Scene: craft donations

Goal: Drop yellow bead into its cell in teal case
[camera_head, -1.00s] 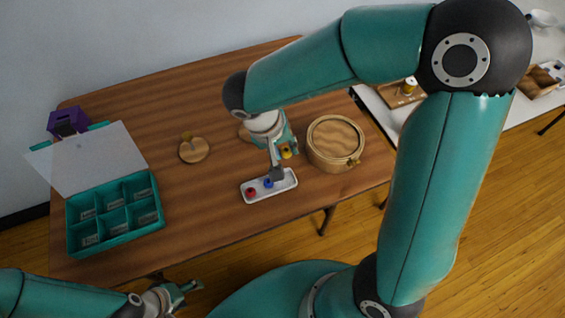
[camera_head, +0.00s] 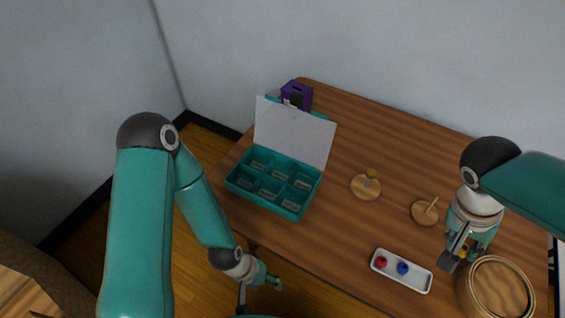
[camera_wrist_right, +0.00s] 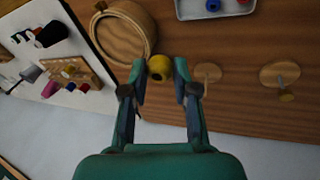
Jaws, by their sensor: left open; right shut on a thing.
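The yellow bead (camera_wrist_right: 159,67) is held between the fingertips of my right gripper (camera_wrist_right: 160,72) in the right wrist view. In the head view my right gripper (camera_head: 460,254) hangs near the right end of the white tray, and the bead (camera_head: 464,249) is partly hidden by the fingers. The teal case (camera_head: 238,184) stands at the table's left side with its pale lid (camera_head: 293,132) raised. Its several labelled cells look empty. My left gripper (camera_head: 272,283) is open and empty, off the table's front edge, below the case.
A white tray (camera_head: 417,283) holds a red bead (camera_head: 382,261) and a blue bead (camera_head: 402,268). A round wooden box (camera_head: 499,290) stands beside my right gripper. Two round wooden peg stands (camera_head: 365,189) (camera_head: 424,213) lie between case and gripper. A purple box (camera_head: 297,95) is behind the lid.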

